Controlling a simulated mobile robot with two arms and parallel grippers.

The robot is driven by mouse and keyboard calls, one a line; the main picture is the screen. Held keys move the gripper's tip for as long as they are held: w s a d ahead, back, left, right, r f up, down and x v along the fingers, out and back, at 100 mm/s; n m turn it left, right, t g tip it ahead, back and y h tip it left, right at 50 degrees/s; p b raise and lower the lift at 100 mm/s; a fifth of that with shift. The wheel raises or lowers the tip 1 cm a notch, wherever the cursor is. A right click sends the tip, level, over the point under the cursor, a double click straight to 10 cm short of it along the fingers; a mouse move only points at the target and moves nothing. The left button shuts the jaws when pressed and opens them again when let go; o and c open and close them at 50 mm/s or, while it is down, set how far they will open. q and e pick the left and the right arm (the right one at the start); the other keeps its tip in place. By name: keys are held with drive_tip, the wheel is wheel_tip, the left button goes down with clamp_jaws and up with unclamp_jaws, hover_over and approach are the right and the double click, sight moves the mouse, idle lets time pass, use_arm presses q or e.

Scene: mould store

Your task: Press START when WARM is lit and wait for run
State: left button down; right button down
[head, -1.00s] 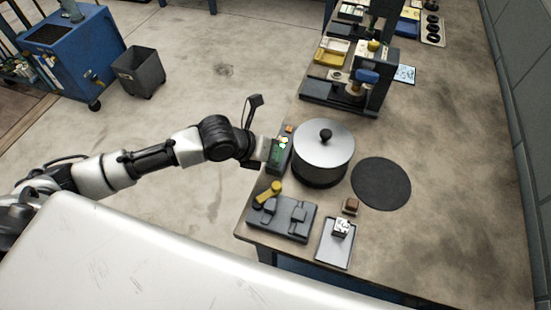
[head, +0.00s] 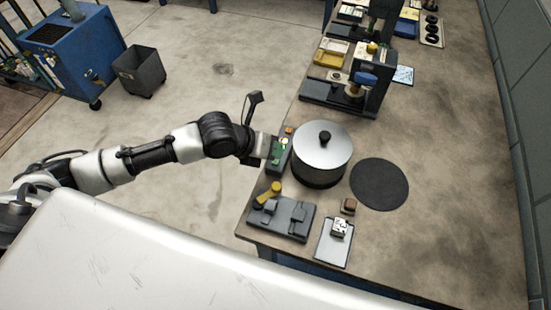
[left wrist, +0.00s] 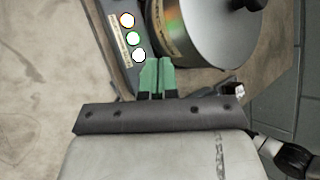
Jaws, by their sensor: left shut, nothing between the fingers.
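A narrow dark control box (head: 285,160) stands against the left side of a round drum with a silver lid (head: 322,148). In the left wrist view the box (left wrist: 114,40) carries a column of three round, bright, whitish spots; the middle one (left wrist: 133,38) has a green rim. Their labels are too small to read, so I cannot tell which is START or WARM. My left gripper (head: 276,152) is shut and empty at the box. Its green fingertips (left wrist: 157,62) are together, just beside the lowest spot (left wrist: 139,55); contact is unclear. My right gripper is out of view.
A black round mat (head: 379,185) lies right of the drum. In front are a dark fixture plate (head: 283,222) with a yellow handle (head: 275,189), a small tray (head: 330,254) and a brown block (head: 348,206). A press (head: 350,92) stands farther back.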

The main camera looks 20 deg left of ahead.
use_arm(q)
drive_tip(key=shift+r+p, duration=2.05)
drive_tip(key=shift+r, duration=0.5)
drive_tip(key=shift+f, duration=0.1)
